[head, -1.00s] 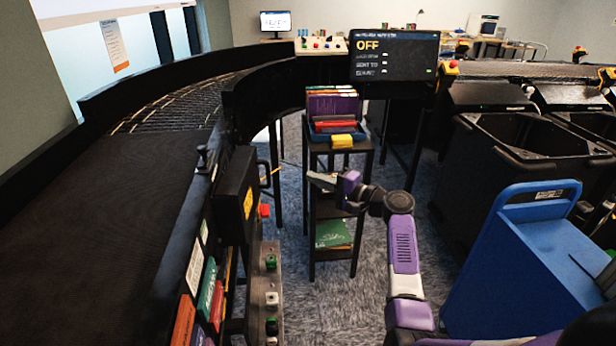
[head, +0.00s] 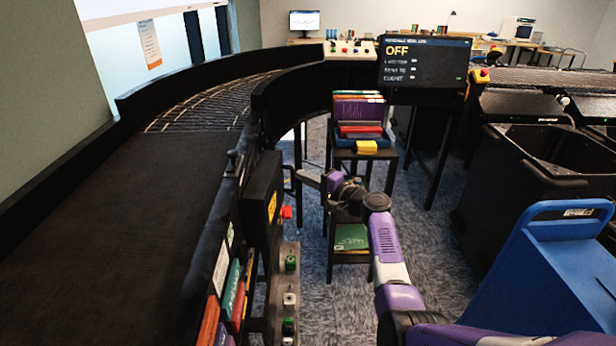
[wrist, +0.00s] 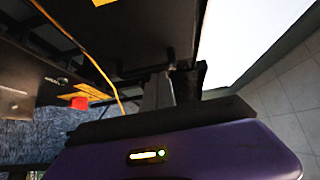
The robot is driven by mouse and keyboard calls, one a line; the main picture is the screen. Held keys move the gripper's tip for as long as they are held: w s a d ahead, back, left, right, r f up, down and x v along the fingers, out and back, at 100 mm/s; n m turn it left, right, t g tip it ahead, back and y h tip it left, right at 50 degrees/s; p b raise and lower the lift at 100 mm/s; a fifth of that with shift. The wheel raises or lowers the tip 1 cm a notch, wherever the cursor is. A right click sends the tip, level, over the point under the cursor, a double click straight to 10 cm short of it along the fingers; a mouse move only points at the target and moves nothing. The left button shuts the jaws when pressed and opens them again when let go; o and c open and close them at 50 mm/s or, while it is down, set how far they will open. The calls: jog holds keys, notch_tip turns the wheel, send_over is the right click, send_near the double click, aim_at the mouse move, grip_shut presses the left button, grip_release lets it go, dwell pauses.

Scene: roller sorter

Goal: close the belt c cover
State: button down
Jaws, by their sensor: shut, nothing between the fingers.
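A dark panel (head: 264,197) with a yellow label stands out from the side of the belt frame at centre left in the head view. It looks like the belt c cover, but I cannot read its label. My gripper (head: 308,178) is just right of it, with shut, empty fingers pointing left. In the wrist view, the dark panel (wrist: 140,35) fills the upper middle. My shut fingers (wrist: 158,90) reach up to its lower edge; I cannot tell whether they touch. A yellow cable (wrist: 100,70) hangs left of them.
A red button (head: 287,212) and a strip of push buttons (head: 290,299) sit below the panel. A stand (head: 350,267) with a blue bin of books is just beyond my arm. A blue cart (head: 540,265) stands at right. The screen (head: 424,62) reads OFF.

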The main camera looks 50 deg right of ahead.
jog(key=w+b, duration=0.1)
jog(key=w+a+b, duration=0.1)
jog(key=w+b, duration=0.1)
jog(key=shift+w+b, duration=0.2)
jog(key=shift+b, duration=0.1)
dwell(0.4)
